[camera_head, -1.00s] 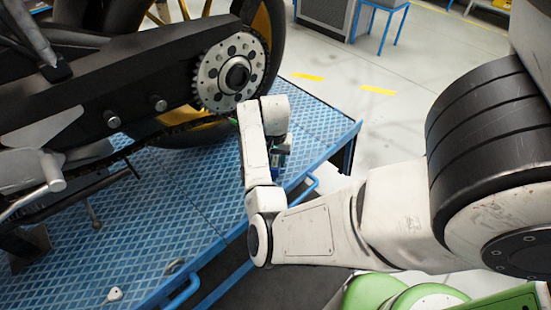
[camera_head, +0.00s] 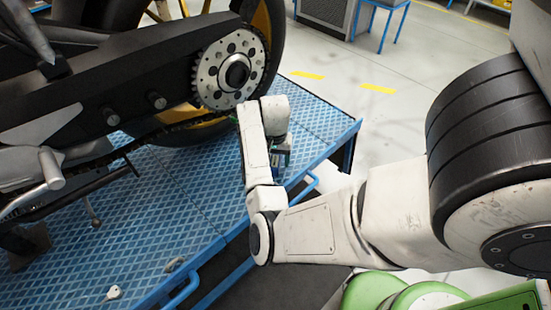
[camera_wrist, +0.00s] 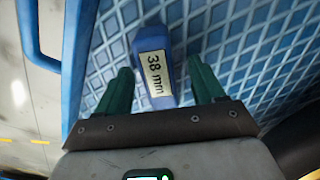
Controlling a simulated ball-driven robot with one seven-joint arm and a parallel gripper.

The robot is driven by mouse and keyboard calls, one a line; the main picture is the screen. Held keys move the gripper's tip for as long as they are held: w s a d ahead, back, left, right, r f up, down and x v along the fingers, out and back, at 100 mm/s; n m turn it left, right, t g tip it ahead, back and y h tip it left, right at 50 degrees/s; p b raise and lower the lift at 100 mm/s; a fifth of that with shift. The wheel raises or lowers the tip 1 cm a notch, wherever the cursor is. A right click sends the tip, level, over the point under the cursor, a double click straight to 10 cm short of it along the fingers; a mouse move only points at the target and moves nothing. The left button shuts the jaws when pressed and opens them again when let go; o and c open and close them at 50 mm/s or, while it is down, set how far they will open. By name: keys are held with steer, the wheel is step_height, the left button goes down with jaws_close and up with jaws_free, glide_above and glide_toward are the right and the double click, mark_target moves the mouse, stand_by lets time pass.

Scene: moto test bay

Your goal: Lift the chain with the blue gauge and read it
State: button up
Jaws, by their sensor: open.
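The blue gauge (camera_wrist: 168,98) shows in the wrist view, with a pale label reading "38 mm". It appears against the blue diamond-patterned deck. My gripper (camera_wrist: 160,67) is open, one green finger on each side of the gauge, with visible gaps. In the head view my gripper (camera_head: 282,157) is mostly hidden behind my wrist. The chain (camera_head: 180,125) runs dark along the motorcycle's underside, toward the rear sprocket (camera_head: 210,75). The chain is not clear in the wrist view, and I cannot tell whether the gauge touches it.
The blue lift deck (camera_head: 170,215) carries the motorcycle, its swingarm (camera_head: 110,75) left of my wrist. A blue rail (camera_head: 185,290) runs along the deck's near edge. Small loose parts (camera_head: 113,293) lie near that edge. Open grey floor (camera_head: 400,130) lies to the right.

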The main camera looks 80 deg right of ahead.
mark_target(277, 160)
step_height(277, 160, up, 11)
stand_by(0.7)
steer(key=shift+s+f, duration=0.1)
steer(key=shift+s+a+f+n+h, duration=0.2)
steer(key=shift+a+n+h, duration=0.25)
steer(key=shift+n+h, duration=0.4)
steer(key=s+a+f+n, duration=0.1)
steer(key=a+n, duration=0.3)
steer(key=a, duration=0.5)
steer(key=s+a+f+n+y, duration=0.1)
steer(key=s+a+f+n, duration=0.1)
steer(key=a+n, duration=0.3)
steer(key=s+a+f+n+t, duration=0.1)
steer(key=a+n, duration=0.4)
steer(key=a, duration=0.9)
step_height(277, 160, down, 3)
steer(key=shift+s+r, duration=0.2)
steer(key=shift+s, duration=0.4)
steer(key=shift+n+y, duration=0.25)
stand_by(1.0)
